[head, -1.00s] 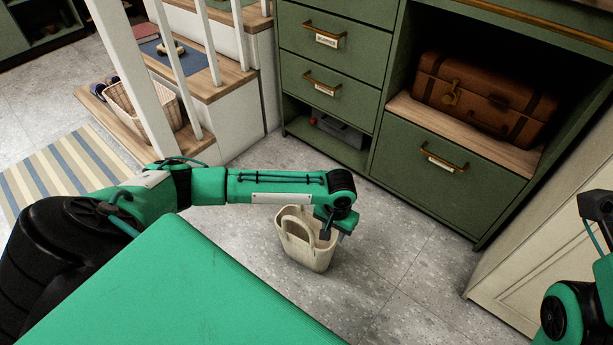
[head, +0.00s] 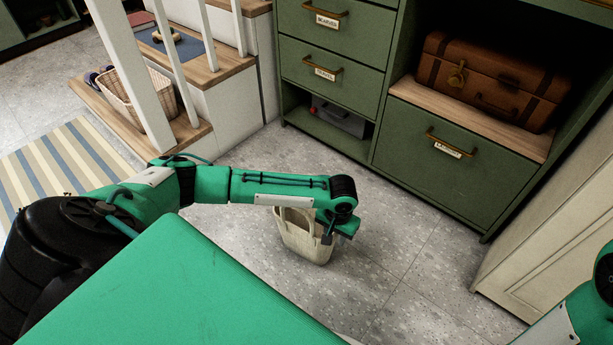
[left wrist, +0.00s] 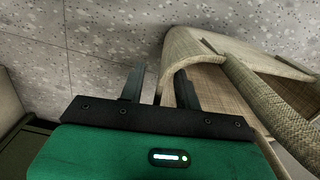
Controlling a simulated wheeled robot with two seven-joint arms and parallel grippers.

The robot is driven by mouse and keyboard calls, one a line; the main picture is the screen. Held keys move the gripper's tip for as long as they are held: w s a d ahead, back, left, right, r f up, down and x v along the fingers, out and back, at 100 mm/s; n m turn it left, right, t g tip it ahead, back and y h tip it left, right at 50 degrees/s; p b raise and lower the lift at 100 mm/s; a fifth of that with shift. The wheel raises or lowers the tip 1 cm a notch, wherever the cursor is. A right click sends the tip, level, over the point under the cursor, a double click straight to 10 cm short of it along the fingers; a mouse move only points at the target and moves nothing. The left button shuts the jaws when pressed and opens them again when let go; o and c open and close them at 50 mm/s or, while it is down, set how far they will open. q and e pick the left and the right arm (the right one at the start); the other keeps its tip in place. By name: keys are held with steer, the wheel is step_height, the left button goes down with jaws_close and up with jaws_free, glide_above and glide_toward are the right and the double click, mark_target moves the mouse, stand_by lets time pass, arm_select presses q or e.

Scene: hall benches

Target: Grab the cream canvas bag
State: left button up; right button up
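The cream canvas bag (head: 306,246) stands upright on the grey floor in the head view, partly hidden behind my left forearm and gripper. In the left wrist view the bag (left wrist: 221,83) fills the right side, with its looped handles (left wrist: 262,103) close to the camera. My left gripper (head: 328,238) is at the bag's upper right side. Its two fingers (left wrist: 160,88) are apart, one over bare floor and the other overlapping the bag's edge. I cannot tell whether they touch it. My right gripper is outside the view; only part of that arm shows at the right edge.
Green drawers (head: 331,63) and a shelf with a brown suitcase (head: 490,80) stand behind the bag. Steps with white balusters and a wicker basket (head: 128,98) are at the left, beside a striped rug (head: 65,165). A cream cabinet (head: 560,262) is at right. Floor around the bag is clear.

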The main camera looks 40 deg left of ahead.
arm_select(q)
jaws_close()
steer(key=shift+r, duration=0.15)
